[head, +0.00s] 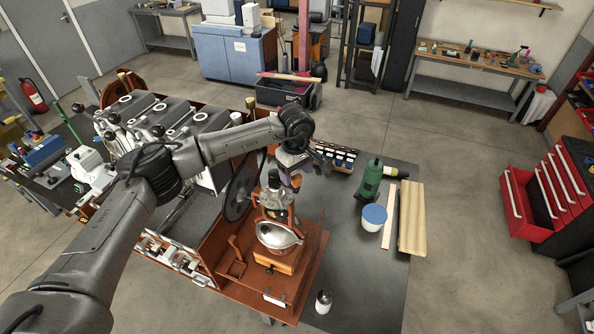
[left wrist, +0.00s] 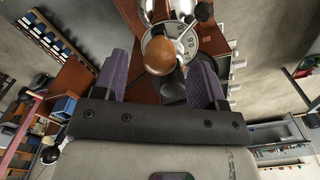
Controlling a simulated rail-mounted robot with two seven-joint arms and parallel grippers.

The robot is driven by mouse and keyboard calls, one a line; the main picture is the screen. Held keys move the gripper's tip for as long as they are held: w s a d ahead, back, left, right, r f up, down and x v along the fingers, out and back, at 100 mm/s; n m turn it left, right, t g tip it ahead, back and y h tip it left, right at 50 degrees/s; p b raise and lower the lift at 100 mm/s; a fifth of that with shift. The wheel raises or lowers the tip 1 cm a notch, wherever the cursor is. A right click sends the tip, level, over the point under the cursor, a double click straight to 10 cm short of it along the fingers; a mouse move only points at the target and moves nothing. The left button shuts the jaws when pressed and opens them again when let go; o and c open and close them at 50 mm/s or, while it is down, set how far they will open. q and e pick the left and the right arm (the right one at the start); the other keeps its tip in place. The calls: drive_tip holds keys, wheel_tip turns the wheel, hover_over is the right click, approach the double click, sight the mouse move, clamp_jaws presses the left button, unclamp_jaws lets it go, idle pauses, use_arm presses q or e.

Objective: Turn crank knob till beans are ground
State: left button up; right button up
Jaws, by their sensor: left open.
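The crank knob, a round brown wooden ball (left wrist: 159,55), shows in the left wrist view between the two purple fingers of my left gripper (left wrist: 160,72). Clear gaps show on both sides of the knob, so the fingers are open around its line of sight; I cannot tell how far below them it lies. In the head view my left gripper (head: 294,177) hangs beside the top of the grinder, which has a silver bowl (head: 279,235) and a wooden base (head: 285,262). The beans are not visible. My right gripper is not in view.
The grinder stands on a reddish-brown stand (head: 305,275) beside the roaster's large dark disc (head: 240,187). To the right on the grey mat are a green tool (head: 371,180), a blue-lidded tub (head: 374,217) and a wooden board (head: 411,218). A small metal canister (head: 323,302) stands in front.

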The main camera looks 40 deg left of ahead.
use_arm(q)
drive_tip(key=shift+r, duration=2.4)
